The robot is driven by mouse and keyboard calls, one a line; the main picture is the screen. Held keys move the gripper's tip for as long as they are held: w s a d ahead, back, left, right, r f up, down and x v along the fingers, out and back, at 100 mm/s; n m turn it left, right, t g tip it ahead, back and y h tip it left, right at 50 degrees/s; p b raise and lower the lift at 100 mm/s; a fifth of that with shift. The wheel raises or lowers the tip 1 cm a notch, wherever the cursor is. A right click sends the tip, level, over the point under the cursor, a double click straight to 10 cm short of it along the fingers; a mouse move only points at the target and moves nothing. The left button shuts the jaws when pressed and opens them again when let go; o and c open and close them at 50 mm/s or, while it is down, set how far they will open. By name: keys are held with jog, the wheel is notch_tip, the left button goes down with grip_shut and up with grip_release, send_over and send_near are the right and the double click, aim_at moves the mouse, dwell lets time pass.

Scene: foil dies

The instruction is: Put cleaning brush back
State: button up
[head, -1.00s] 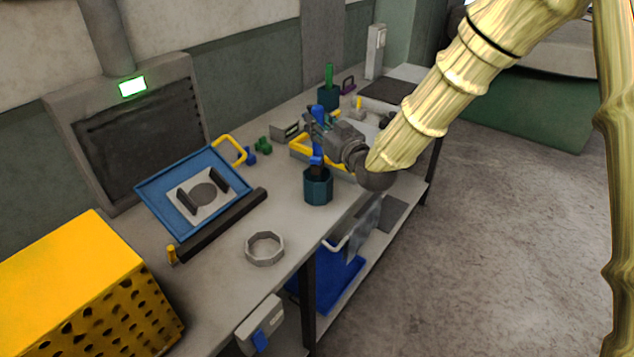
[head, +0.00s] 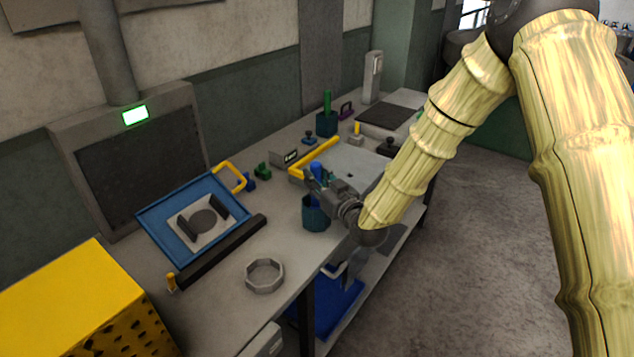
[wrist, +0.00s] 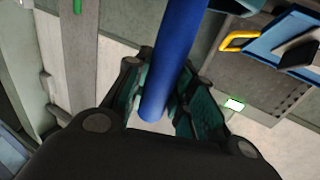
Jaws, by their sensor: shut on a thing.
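The cleaning brush shows as a blue handle (head: 316,168) standing roughly upright over the dark teal cup (head: 315,214) on the bench. Its lower end is hidden by the cup and my gripper, so it appears to be inside the cup. My gripper (head: 318,184) is shut on the handle just above the cup's rim. In the wrist view the blue handle (wrist: 172,62) runs between the fingers (wrist: 160,100). I cannot tell from the frames whether the brush touches the cup's bottom.
A second teal cup (head: 327,124) with a green-handled tool stands farther back. A yellow-handled grey plate (head: 350,165) lies right behind my gripper. A blue tray (head: 160,219), a dark bar (head: 225,250), a grey ring (head: 265,276) and a yellow box (head: 70,295) occupy the left and front.

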jog(key=shift+f, duration=0.65)
jog(key=shift+s+f, duration=0.1)
jog(key=shift+f, duration=0.05)
jog(key=o, duration=1)
jog(key=shift+r, duration=0.2)
jog(key=shift+s+d+f, duration=0.15)
jog(key=shift+s+d, duration=0.05)
jog(key=shift+d, duration=0.05)
jog(key=b+v, duration=0.3)
jog(key=v, duration=0.8)
jog(key=shift+s, duration=0.25)
